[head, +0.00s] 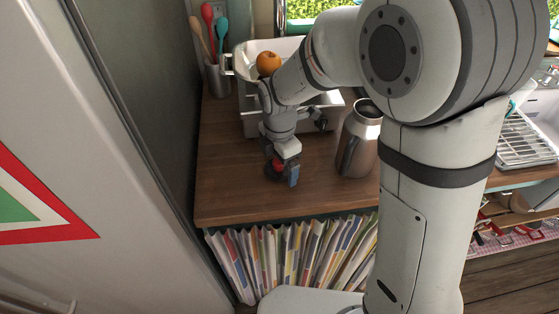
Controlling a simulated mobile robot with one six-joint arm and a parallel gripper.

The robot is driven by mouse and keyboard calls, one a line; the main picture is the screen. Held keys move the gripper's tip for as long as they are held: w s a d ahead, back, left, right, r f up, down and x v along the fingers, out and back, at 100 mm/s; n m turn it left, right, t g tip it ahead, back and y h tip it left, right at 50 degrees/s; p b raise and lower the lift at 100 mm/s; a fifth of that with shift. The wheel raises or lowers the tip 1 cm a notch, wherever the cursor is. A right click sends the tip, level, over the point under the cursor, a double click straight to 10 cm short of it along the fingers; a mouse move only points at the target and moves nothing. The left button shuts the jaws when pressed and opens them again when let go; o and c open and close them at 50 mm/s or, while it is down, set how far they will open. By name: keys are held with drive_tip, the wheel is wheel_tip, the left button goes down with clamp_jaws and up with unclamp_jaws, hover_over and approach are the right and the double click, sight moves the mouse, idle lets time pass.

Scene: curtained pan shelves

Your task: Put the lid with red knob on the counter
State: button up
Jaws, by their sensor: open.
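My gripper (284,172) is open and points down just above the wooden counter (225,190), near its front left part. A small red part (277,165) shows between or beside the fingers, with a dark shape around its base on the counter. This looks like the lid with the red knob, but the gripper covers most of it. I cannot tell whether the fingers touch it. A blue fingertip shows to its right.
A steel canister (358,145) stands close to the right of my gripper. A patterned curtain (290,255) hangs below the counter. A fridge (110,150) is at left.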

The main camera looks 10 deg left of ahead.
drive_tip(key=shift+r+b, duration=0.3)
drive_tip(key=shift+r, duration=3.6)
drive_tip(key=shift+c, duration=0.4)
clamp_jaws()
wheel_tip(320, 180, up, 12)
drive_tip(key=p, duration=0.9)
